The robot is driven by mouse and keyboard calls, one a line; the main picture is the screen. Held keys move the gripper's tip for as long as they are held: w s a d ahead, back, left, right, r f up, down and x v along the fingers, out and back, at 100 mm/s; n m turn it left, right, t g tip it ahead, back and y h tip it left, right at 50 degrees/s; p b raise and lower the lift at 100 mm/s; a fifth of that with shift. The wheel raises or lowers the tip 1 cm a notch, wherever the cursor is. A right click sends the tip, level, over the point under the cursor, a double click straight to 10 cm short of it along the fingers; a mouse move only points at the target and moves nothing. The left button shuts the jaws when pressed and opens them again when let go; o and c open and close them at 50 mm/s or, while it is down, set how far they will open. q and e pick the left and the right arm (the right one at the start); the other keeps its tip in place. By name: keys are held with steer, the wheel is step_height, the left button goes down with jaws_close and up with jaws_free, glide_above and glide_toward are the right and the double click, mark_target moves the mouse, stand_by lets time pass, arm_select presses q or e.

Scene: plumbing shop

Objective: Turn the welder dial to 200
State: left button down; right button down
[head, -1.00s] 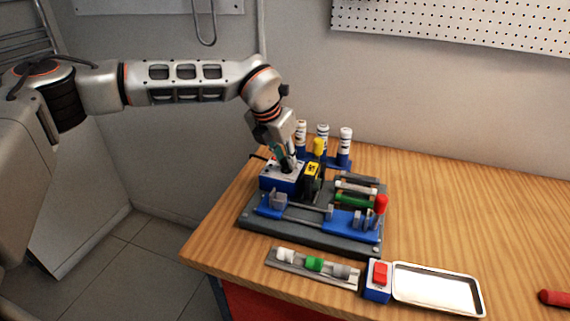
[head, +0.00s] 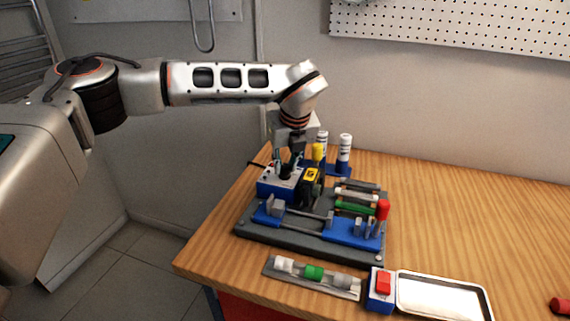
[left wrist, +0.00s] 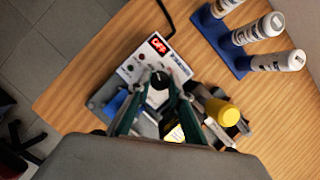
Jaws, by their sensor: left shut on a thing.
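The welder (head: 273,183) is a small white-and-blue box at the back left of the grey fixture on the bench. In the left wrist view its white top panel (left wrist: 178,66) shows a lit red display (left wrist: 158,44) that appears to read OFF. The black round dial (left wrist: 160,79) is on that panel. My left gripper (head: 287,170) points down over the welder, its fingers on either side of the dial and shut on it. The dial's scale marks are too small to read. My right gripper is not in view.
A yellow-capped tool (head: 318,152) and a black-and-yellow block (head: 311,183) stand close right of the welder. White bottles (head: 344,149) in a blue rack stand behind. A parts strip (head: 312,276), red-button box (head: 381,290) and metal tray (head: 440,297) lie in front.

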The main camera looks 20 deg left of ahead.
arm_select(q)
steer(key=shift+w+r+n+y, duration=0.1)
steer(key=shift+n+y, duration=0.3)
steer(key=shift+n, duration=0.6)
steer(key=c, duration=1.8)
jaws_free()
steer(key=v, duration=1.2)
steer(key=shift+w, duration=0.15)
